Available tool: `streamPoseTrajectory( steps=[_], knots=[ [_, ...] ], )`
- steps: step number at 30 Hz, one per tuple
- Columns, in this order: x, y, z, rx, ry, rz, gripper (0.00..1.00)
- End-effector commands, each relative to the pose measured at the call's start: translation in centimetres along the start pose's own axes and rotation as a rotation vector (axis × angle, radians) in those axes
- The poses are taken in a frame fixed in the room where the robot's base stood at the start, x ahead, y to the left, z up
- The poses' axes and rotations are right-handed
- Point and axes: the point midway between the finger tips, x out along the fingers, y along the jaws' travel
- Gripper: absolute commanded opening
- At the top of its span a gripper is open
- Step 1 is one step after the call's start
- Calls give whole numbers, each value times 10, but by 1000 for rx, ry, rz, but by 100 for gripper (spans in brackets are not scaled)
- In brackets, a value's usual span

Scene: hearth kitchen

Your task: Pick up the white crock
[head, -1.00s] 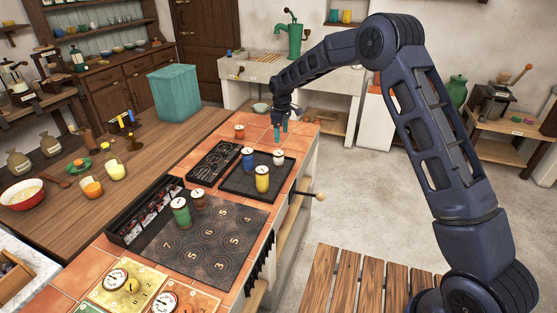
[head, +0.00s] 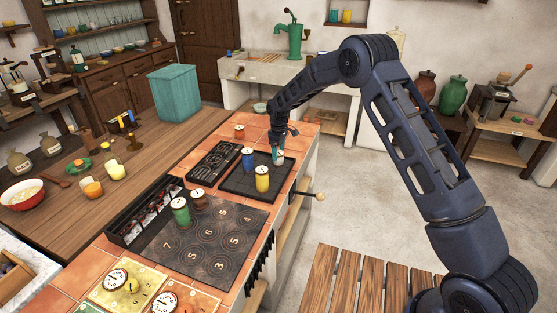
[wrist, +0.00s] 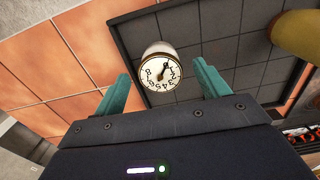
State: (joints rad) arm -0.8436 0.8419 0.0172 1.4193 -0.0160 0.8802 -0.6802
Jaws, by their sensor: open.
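The white crock (head: 278,158) stands on the dark square tray at the tray's far right part, partly hidden by my gripper in the head view. In the wrist view the white crock (wrist: 160,68) shows its round dial top with numbers and a pointer. My gripper (head: 279,152) is above it, pointing down. In the wrist view the two teal fingers of my gripper (wrist: 160,82) are spread apart, one to each side of the crock. The gripper is open and empty. I cannot tell whether the fingertips reach below the crock's top.
On the dark tray (head: 240,186) stand a yellow crock (head: 262,179) and a blue crock (head: 248,157) close by. An orange-brown crock (head: 239,132) is on the tiles behind.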

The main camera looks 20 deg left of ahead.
Motion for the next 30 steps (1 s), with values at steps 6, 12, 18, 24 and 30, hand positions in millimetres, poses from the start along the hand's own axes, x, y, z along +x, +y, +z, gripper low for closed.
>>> streamPoseTrajectory(
  steps=[6,12,18,24,30],
  knots=[
    [22,0,0,-1,-1,0,74],
    [22,0,0,-1,0,1,72],
    [22,0,0,-1,0,0,33],
    [22,0,0,-1,0,1,18],
    [17,0,0,0,1,1,18]
  ],
)
